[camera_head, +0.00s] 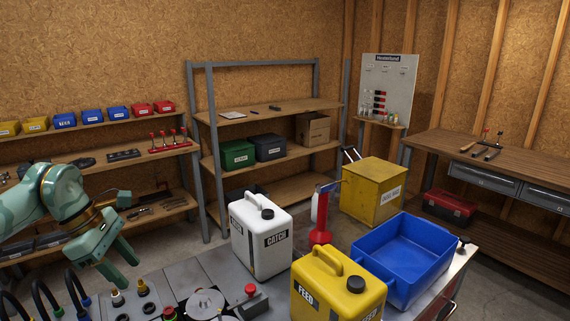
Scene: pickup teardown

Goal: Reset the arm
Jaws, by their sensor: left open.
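My left arm comes in from the left, green with brass-coloured joints. Its gripper (120,264) is open, with its two fingers apart and pointing down to the right. Nothing shows between the fingers. It hangs above the left part of the grey bench top (185,272), near small fittings with pale and yellow tops (142,287). Whether the fingertips touch anything there I cannot tell. My right gripper is not in view.
A red knob (250,289) and black hoses (42,290) stand near the front. Shelves (265,105) line the back wall.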

